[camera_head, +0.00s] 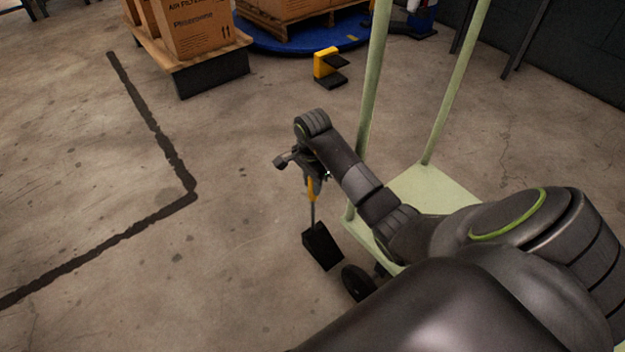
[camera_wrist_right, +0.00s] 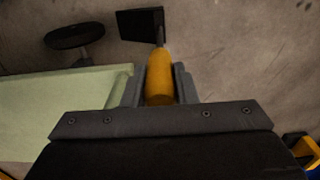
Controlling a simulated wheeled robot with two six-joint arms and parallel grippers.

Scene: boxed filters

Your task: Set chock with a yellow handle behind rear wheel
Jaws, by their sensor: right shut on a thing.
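The chock (camera_head: 322,247) is a black wedge on a thin rod with a yellow handle (camera_head: 311,189). My right gripper (camera_head: 312,182) is shut on the yellow handle, with the wedge hanging below. In the right wrist view the handle (camera_wrist_right: 159,83) sits between the two fingers and the black wedge (camera_wrist_right: 140,25) lies beyond it. The black wheel (camera_head: 357,282) of a pale green cart (camera_head: 432,196) is just right of the wedge, with a small gap. The wheel (camera_wrist_right: 74,36) also shows left of the wedge in the wrist view. Whether the wedge touches the floor is unclear.
The cart's upright posts (camera_head: 372,90) rise close beside my right arm. A pallet with cardboard boxes (camera_head: 193,28) stands at the back left, and a yellow and black object (camera_head: 327,66) sits on the floor near a blue platform (camera_head: 290,45). The floor left of the chock is clear.

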